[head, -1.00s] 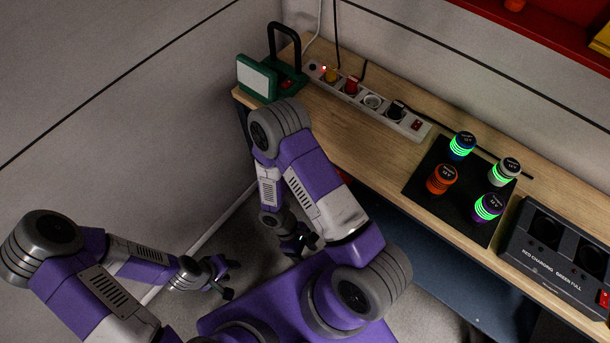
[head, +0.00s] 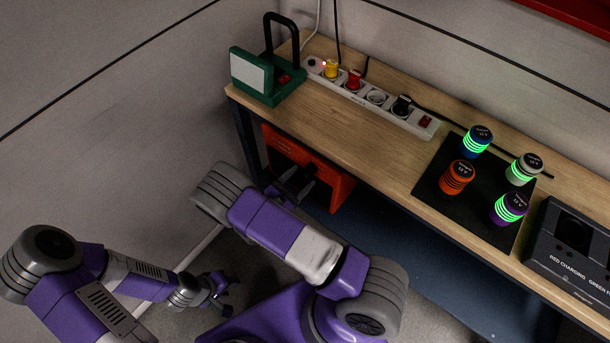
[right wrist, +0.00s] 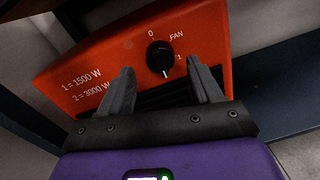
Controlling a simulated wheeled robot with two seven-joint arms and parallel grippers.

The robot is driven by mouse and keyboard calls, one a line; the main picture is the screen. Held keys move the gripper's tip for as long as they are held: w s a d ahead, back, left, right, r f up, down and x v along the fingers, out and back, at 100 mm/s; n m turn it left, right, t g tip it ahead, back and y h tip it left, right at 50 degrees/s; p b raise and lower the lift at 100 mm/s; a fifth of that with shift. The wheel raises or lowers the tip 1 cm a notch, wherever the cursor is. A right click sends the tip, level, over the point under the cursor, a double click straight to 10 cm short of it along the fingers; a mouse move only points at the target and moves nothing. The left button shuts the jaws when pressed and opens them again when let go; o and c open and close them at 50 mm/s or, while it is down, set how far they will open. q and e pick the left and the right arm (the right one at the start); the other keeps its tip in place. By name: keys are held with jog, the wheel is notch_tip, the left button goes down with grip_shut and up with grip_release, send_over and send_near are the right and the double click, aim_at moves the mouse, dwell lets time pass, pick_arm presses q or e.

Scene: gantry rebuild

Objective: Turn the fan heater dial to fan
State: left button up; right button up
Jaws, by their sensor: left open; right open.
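Labels 0 and 1 show above and to the right of the dial. My right gripper (right wrist: 160,75) is open, its fingers on either side of the dial and apart from it. In the head view the right gripper (head: 293,188) is at the heater's front. My left gripper (head: 220,291) is open and empty, low at left.
The wooden bench (head: 330,125) overhangs the heater, with a dark leg (head: 245,140) to its left. On top are a green work lamp (head: 265,78), a power strip (head: 370,98), several batteries on a black mat (head: 440,195) and a charger (head: 565,255).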

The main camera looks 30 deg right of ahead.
aim_at(310, 170)
jog(key=x, duration=0.2)
jog(key=shift+w+d, duration=0.1)
jog(key=shift+d, duration=0.15)
jog(key=c, duration=1)
jog(key=shift+c, duration=0.2)
